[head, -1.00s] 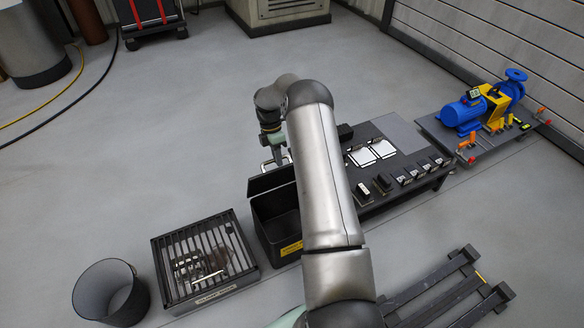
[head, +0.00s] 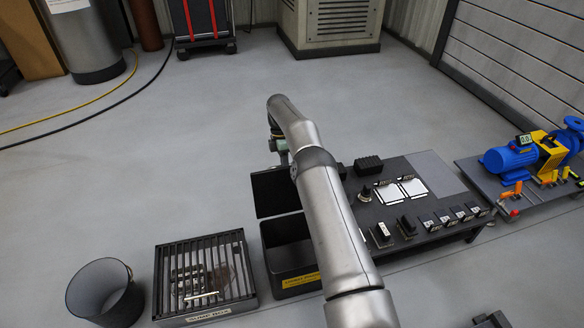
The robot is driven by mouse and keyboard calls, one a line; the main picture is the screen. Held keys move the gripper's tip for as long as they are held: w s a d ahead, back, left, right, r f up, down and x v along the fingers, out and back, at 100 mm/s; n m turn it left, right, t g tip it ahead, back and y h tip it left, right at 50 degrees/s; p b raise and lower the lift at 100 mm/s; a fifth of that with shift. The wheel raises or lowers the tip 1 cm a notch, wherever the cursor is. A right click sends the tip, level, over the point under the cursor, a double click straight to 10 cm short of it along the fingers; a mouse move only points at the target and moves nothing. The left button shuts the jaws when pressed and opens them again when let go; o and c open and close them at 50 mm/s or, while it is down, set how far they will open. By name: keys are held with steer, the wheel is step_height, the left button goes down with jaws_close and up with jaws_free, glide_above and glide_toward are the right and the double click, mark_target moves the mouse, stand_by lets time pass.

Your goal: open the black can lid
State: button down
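The black can (head: 290,270) is a rectangular black bin with a yellow label on its front, in the middle of the head view. Its black lid (head: 275,194) is raised, standing roughly upright at the can's back edge, and the dark inside shows. My gripper (head: 282,157) is just behind the lid's top right edge, largely hidden by my arm and the lid. I cannot tell whether it touches the lid or whether its fingers are open. My arm covers the can's right side.
A slatted sump box (head: 207,308) stands left of the can, with a round dark bin (head: 105,290) beyond it. A low dark bench (head: 435,172) with white-framed panels, knobs and switches stands at right. A blue pump (head: 510,158) is farther right.

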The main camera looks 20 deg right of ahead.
steer(key=shift+s+f, duration=0.1)
steer(key=shift+f, duration=0.35)
steer(key=c, duration=1.5)
jaws_free()
steer(key=shift+o, duration=0.2)
steer(key=shift+r, duration=0.1)
steer(key=shift+r, duration=0.55)
step_height(320, 180, up, 3)
steer(key=shift+f+p, duration=0.2)
steer(key=shift+p, duration=0.55)
steer(key=s+r+p, duration=0.4)
steer(key=s+r, duration=0.5)
steer(key=s, duration=0.5)
steer(key=shift+a+r+p, duration=0.15)
steer(key=shift+a+p, duration=0.2)
steer(key=shift+p, duration=0.05)
